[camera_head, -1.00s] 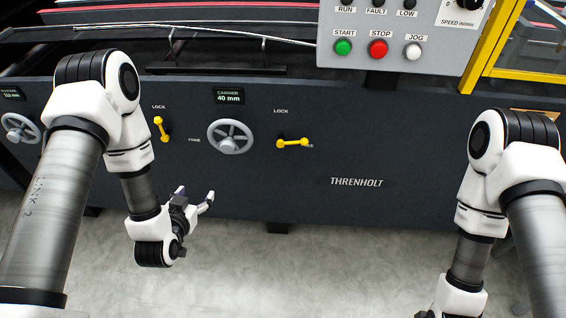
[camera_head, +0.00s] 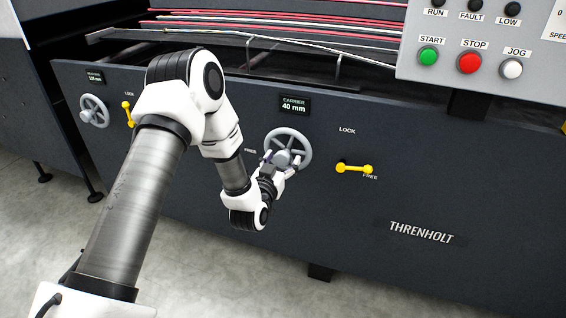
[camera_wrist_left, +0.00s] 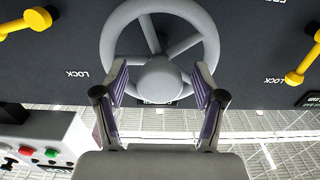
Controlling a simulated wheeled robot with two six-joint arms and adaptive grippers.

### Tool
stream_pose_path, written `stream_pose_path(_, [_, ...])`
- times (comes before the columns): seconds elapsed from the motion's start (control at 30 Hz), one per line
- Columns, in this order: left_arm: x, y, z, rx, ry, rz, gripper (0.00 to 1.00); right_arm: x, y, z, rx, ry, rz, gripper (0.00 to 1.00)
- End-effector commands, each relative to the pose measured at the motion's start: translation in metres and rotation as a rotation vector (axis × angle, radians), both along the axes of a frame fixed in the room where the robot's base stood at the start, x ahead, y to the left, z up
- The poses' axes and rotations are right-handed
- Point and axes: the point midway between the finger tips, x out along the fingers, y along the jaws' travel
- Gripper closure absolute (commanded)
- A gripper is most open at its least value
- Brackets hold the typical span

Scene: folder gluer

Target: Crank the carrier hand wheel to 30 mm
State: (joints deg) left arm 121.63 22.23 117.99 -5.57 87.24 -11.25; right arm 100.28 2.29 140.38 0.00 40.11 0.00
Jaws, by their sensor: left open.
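The carrier hand wheel (camera_head: 288,149) is a grey spoked wheel on the dark front panel. It also fills the top of the left wrist view (camera_wrist_left: 160,8), with its round hub in the middle. The carrier display (camera_head: 294,105) above it reads 40 mm. My left gripper (camera_head: 279,162) is at the front of the wheel. In the left wrist view its open fingers (camera_wrist_left: 160,80) stand on either side of the hub, with nothing clearly clamped; I cannot tell whether they touch. My right gripper is out of view.
A yellow lever (camera_head: 354,169) right of the wheel lies sideways toward FREE. Another yellow lever (camera_head: 128,113) stands upright at LOCK, near a second hand wheel (camera_head: 94,111). A button box (camera_head: 488,45) hangs at the upper right. The floor below the panel is clear.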

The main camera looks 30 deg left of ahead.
Motion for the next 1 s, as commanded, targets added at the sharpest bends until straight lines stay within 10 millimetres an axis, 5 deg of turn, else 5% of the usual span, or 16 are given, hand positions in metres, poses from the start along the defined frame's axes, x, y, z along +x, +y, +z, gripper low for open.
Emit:
stream_pose_path(0.27, [0.0039, 0.0008, 0.0001, 0.0, 0.001, 0.0, 0.34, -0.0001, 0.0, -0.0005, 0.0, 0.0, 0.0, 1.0])
stream_pose_path(0.4, [0.0037, 0.0008, 0.0001, 0.0, 0.001, 0.0, 0.83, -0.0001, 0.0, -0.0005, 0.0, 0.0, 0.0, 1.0])
stream_pose_path(0.47, [0.0037, 0.0008, 0.0001, 0.0, 0.001, 0.0, 1.0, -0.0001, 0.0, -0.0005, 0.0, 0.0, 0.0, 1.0])
stream_pose_path(1.0, [0.0038, 0.0006, -0.0005, -0.096, -0.023, 0.0, 1.0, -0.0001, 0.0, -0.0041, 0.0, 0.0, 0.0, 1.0])
